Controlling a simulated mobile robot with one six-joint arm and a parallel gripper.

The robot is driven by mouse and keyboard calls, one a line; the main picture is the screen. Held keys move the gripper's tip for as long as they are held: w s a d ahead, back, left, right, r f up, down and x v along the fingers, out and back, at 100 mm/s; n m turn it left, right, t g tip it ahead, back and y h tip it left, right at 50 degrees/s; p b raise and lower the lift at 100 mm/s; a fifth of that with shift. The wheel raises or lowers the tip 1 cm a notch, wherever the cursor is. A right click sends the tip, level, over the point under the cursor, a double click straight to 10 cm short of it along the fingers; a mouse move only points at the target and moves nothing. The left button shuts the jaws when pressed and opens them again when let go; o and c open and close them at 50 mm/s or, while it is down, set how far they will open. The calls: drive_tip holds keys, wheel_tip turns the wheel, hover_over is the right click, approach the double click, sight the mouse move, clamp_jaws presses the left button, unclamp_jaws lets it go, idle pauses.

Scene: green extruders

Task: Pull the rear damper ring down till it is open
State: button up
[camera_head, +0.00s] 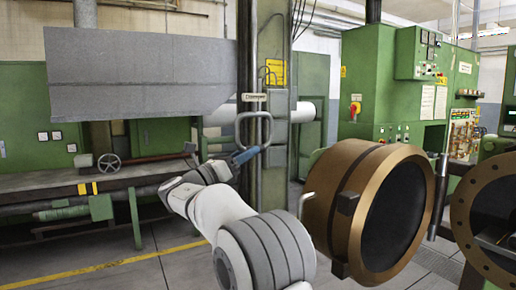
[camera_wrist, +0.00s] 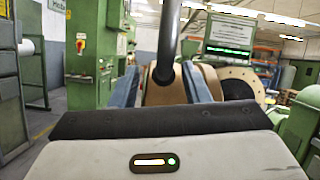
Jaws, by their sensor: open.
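A grey damper ring (camera_head: 237,127) hangs below a small label plate (camera_head: 253,97) on the green column in the head view. My gripper (camera_head: 246,154) is at the ring's lower end, with its blue fingers close to the bottom bar. In the wrist view my gripper (camera_wrist: 160,88) is open, one blue finger on each side. A dark bar (camera_wrist: 168,40), which looks like part of the ring, runs down between the fingers. I cannot tell whether either finger touches it.
A large bronze-coloured cylinder (camera_head: 335,190) stands right of my arm, with a flanged ring (camera_head: 467,215) beyond it. Green cabinets (camera_head: 372,80) are behind. A green bench (camera_head: 60,190) with a handwheel is at left. The floor at lower left is clear.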

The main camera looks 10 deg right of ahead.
drive_tip(key=shift+x, duration=1.4)
drive_tip(key=shift+c, duration=0.5)
drive_tip(key=shift+s, duration=0.15)
clamp_jaws()
